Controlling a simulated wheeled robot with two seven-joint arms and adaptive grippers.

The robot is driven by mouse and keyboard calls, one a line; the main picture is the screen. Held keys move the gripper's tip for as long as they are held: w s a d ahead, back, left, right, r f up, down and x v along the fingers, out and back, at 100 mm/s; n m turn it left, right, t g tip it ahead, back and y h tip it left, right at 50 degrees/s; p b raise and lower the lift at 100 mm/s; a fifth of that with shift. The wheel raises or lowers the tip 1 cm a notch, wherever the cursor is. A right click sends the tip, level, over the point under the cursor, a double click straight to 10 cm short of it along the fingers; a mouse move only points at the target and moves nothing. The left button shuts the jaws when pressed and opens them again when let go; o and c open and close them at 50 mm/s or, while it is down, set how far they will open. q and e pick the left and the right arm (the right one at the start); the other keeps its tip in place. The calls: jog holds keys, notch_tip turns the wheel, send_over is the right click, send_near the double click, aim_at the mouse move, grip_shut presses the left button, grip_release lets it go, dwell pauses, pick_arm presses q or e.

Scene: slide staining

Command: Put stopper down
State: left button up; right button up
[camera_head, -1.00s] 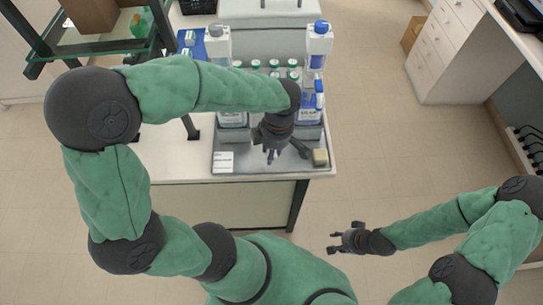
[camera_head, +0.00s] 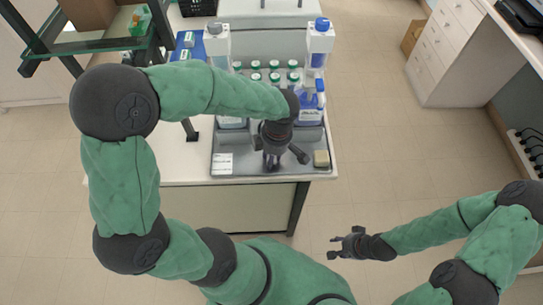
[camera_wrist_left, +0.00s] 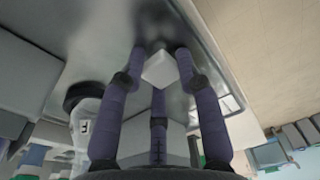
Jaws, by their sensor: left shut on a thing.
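In the left wrist view, my left gripper (camera_wrist_left: 160,62) is shut on a small pale grey block-like piece, seemingly the stopper (camera_wrist_left: 159,69). The piece sits between the fingertips, close above or touching the shiny grey tray surface; I cannot tell which. In the head view, my left gripper (camera_head: 271,161) points down over the front part of the grey tray (camera_head: 247,166), and the stopper is hidden there. My right gripper (camera_head: 337,244) is open and empty, off the table at the lower right.
Behind stand several green-capped bottles (camera_head: 274,77), a blue-labelled bottle (camera_head: 310,112) and two tall bottles, one blue-capped (camera_head: 320,40). The tray's front strip is mostly clear.

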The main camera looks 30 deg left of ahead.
pick_arm(q)
jog(key=o, duration=0.5)
jog(key=shift+s+f, duration=0.1)
jog(key=shift+f, duration=0.1)
jog(key=shift+r+p, duration=0.2)
jog(key=shift+p, duration=0.1)
jog(key=r+p, duration=0.1)
jog(key=r, duration=0.3)
jog(key=r+p, duration=0.1)
jog(key=r, duration=0.3)
jog(key=w+d+r+p, duration=0.1)
jog(key=r, duration=0.3)
jog(key=shift+r, duration=0.1)
